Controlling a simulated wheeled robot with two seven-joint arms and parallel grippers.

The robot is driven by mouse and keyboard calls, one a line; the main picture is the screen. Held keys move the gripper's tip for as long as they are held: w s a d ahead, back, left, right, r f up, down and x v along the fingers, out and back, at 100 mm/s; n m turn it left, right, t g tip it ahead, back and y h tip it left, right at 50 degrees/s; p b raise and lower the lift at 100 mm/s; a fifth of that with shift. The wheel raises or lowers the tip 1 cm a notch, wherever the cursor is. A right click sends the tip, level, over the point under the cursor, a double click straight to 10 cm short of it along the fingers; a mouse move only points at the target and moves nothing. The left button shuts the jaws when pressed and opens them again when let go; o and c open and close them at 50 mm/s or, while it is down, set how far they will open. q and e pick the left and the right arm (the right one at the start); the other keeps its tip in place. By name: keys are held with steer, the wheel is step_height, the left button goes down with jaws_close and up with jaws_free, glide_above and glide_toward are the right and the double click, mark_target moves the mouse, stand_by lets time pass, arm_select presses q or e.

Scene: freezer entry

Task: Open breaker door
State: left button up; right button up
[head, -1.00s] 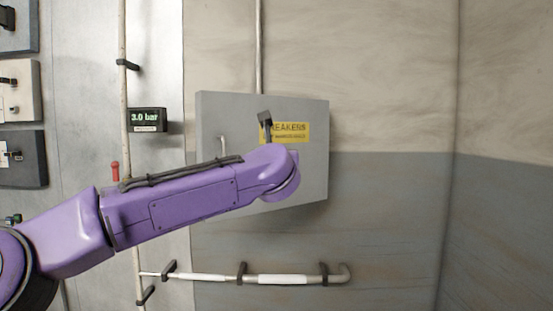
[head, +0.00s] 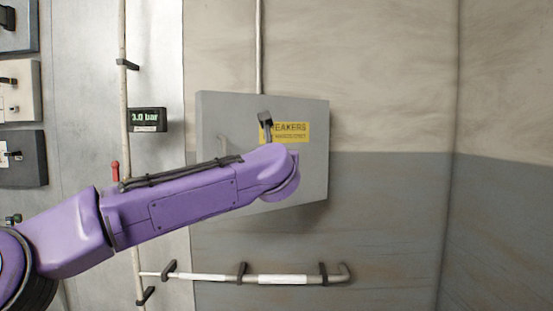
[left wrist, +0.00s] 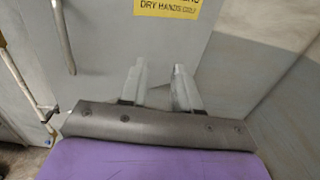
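The breaker door (head: 215,112) is the grey front of a wall box with a yellow BREAKERS label (head: 294,132). It looks shut. Its upright bar handle (head: 222,146) is at the left side, partly behind my left arm. In the left wrist view the handle (left wrist: 63,37) is at upper left, and the label (left wrist: 168,8) at the top. My left gripper (left wrist: 161,73) has its two fingers apart with nothing between them. It is to the right of and below the handle, not touching it. My right gripper is not in view.
A pipe rail (head: 205,277) runs along the wall below the box. A pressure display (head: 147,119), a vertical pipe (head: 123,95) and a red-handled valve (head: 115,171) are to its left. The wall to the right is bare up to the corner.

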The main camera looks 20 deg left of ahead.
arm_select(q)
steer(key=b+v, duration=0.4)
steer(key=v, duration=0.6)
steer(key=shift+s, duration=0.2)
